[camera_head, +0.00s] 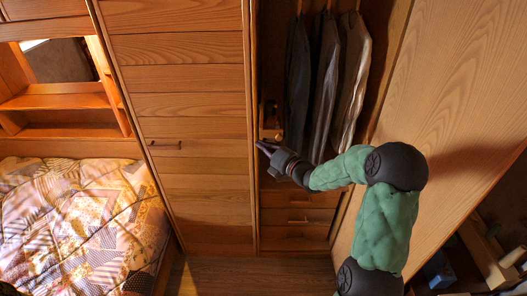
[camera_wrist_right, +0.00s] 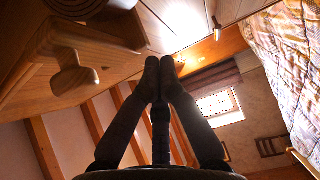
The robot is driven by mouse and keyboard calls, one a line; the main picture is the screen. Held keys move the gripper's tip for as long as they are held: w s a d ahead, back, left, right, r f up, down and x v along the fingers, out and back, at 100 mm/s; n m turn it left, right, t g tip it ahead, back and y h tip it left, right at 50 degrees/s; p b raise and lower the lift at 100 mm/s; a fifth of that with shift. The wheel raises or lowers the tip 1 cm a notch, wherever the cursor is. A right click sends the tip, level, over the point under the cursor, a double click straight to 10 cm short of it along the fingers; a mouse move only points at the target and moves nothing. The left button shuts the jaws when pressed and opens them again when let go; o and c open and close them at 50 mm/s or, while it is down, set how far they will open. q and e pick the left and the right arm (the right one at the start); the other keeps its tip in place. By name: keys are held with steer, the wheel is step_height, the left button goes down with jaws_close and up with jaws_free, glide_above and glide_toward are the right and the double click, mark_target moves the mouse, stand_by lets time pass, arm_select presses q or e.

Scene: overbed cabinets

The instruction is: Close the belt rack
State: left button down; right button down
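The wooden belt rack (camera_head: 270,118) is at the left inner side of the open wardrobe, left of the hanging clothes. It looks pulled out, but it is small and partly in shadow in the head view. In the right wrist view, a wooden part with a peg (camera_wrist_right: 75,72), apparently the rack, is at the upper left. My right gripper (camera_head: 262,147) is just below the rack in the head view. Its fingertips (camera_wrist_right: 160,66) are together with nothing visible between them. Contact with the rack cannot be told.
Dark and grey clothes (camera_head: 326,85) hang right of the rack. Drawers (camera_head: 298,216) are below. A closed wooden door (camera_head: 195,110) is on the left, and a large open door panel (camera_head: 460,90) on the right. A bed (camera_head: 80,215) is at far left.

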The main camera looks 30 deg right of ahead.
mark_target(263, 138)
steer(key=shift+w+d, duration=0.1)
stand_by(0.3)
steer(key=w+d, duration=0.1)
steer(key=w+d+b, duration=0.1)
steer(key=w, duration=0.1)
steer(key=shift+w+f+b, duration=0.15)
steer(key=shift+b, duration=0.15)
steer(key=shift+w+d, duration=0.1)
steer(key=shift+w, duration=0.1)
